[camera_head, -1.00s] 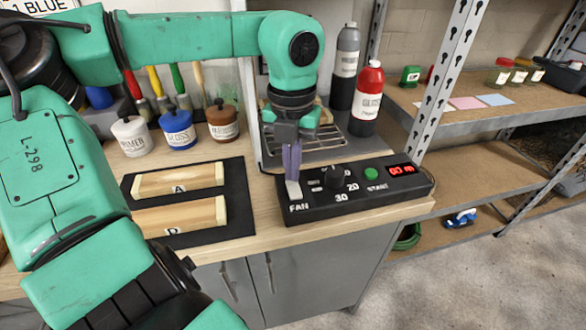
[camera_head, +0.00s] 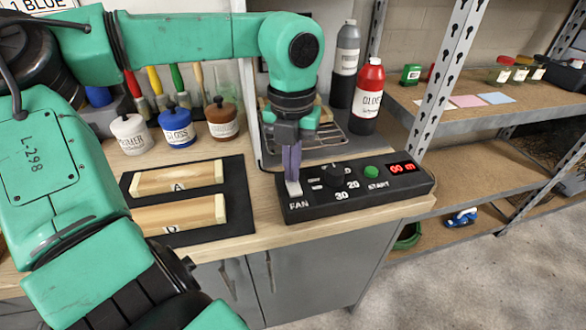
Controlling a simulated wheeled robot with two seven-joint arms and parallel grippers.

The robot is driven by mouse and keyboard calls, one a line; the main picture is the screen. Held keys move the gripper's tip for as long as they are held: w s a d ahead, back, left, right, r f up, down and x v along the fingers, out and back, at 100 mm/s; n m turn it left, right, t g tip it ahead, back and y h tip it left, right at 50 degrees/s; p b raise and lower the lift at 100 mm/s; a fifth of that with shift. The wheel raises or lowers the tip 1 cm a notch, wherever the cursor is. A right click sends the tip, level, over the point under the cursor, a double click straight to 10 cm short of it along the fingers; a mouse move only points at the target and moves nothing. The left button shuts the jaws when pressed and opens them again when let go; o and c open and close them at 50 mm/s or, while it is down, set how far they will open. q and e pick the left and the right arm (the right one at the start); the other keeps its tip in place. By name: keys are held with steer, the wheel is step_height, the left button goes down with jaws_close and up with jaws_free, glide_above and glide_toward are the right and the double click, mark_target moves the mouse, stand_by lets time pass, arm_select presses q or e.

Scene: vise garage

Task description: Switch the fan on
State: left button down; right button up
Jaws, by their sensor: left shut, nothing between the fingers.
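A black control box (camera_head: 390,195) lies on the wooden bench. It has a white FAN switch (camera_head: 294,189) at its left end, a black dial (camera_head: 333,175), a green START button (camera_head: 371,172) and a red display (camera_head: 404,168). My left gripper (camera_head: 292,178) points down at the box's left end. Its fingers are shut and empty, with the tips at the white switch, seemingly touching it. The fingers hide part of the switch, and I cannot tell which way it is tipped. My right gripper is not in view.
A wire rack (camera_head: 318,136) stands behind the box, with a red bottle (camera_head: 368,97) and a grey bottle (camera_head: 345,63) beside it. Two wooden blocks lie on a black mat (camera_head: 236,172) to the left. A metal shelf post (camera_head: 441,75) rises behind right.

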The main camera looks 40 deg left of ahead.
arm_select(q)
step_height(320, 180, up, 7)
steer(key=p, duration=0.4)
steer(key=shift+f+p, duration=0.15)
steer(key=shift+p, duration=0.25)
